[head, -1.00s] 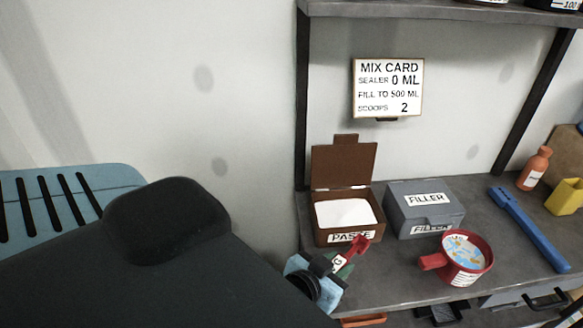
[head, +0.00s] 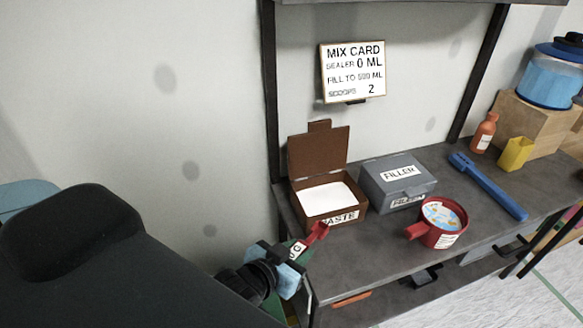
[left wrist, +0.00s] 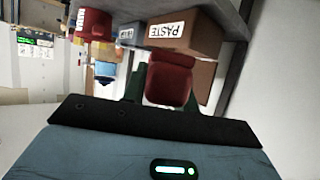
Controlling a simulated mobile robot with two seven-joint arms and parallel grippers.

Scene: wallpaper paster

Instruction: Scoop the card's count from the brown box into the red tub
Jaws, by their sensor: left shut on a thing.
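The brown box (head: 354,211), labelled PASTE, stands on the grey bench with its lid raised and white material (head: 326,198) inside. The red tub (head: 437,235) stands to its right, with a side handle and a blue and yellow patterned top. The mix card (head: 353,71) on the wall reads scoops 2. My left gripper (head: 290,258) is at the bench's left front edge, shut on a red scoop (head: 318,231), just in front of the brown box. The scoop also shows in the left wrist view (left wrist: 170,80); whether it holds anything is unclear. My right gripper is not in view.
A closed grey FILLER box (head: 408,175) stands between the brown box and the tub. A blue tool (head: 490,188), an orange bottle (head: 484,132) and a yellow container (head: 515,153) are farther right. Bare bench lies in front of the boxes.

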